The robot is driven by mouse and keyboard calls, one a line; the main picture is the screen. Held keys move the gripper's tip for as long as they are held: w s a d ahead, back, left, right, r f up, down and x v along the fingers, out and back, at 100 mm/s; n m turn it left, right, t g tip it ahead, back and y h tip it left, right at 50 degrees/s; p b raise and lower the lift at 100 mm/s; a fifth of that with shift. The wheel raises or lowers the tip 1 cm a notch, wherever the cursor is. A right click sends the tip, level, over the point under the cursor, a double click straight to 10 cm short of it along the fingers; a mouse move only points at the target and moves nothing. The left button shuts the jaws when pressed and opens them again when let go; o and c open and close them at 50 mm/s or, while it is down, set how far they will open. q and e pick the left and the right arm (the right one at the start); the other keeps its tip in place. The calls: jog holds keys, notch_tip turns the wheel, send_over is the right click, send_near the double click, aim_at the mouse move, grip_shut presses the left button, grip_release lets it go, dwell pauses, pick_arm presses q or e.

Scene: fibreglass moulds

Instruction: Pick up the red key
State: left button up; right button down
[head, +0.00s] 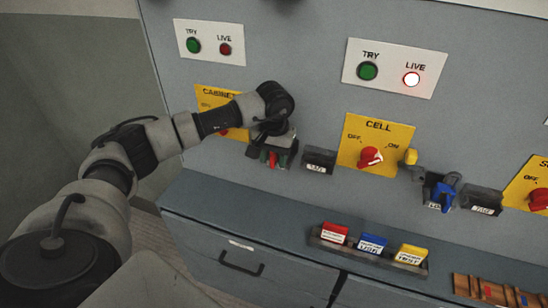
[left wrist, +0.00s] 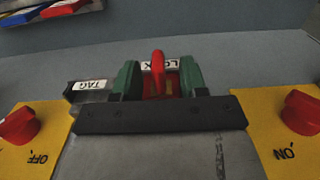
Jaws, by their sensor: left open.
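My left gripper (head: 271,156) is at the wall panel, below the left yellow CABINET plate (head: 208,98). In the left wrist view its two green-tipped fingers (left wrist: 158,82) are open, one on each side of a narrow red piece (left wrist: 157,62) that looks like the red key. This piece stands out from a red body in front of a white LOCK label (left wrist: 172,65), which it partly hides. I cannot tell whether either finger touches it. In the head view only a little red shows between the fingers. My right gripper is not in view.
A dark TAG holder (head: 318,161) is close to the right of the gripper. Further right are the CELL switch (head: 370,157) and a blue lock (head: 441,197). A rack of red, blue and yellow tags (head: 372,244) lies on the ledge below.

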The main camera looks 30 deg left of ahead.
aim_at(274, 155)
pick_arm(q)
grip_shut()
jog(key=shift+r, duration=0.1)
dwell(0.3)
jog(key=shift+r, duration=0.2)
notch_tip(274, 155, up, 3)
jog(key=shift+r+b, duration=0.15)
jog(key=shift+b, duration=0.55)
jog(key=s+d+r+b, duration=0.2)
jog(key=s+d+r, duration=0.4)
jog(key=s, duration=0.3)
jog(key=shift+s+d+r, duration=0.3)
jog(key=shift+d+r, duration=0.1)
jog(key=shift+r, duration=0.2)
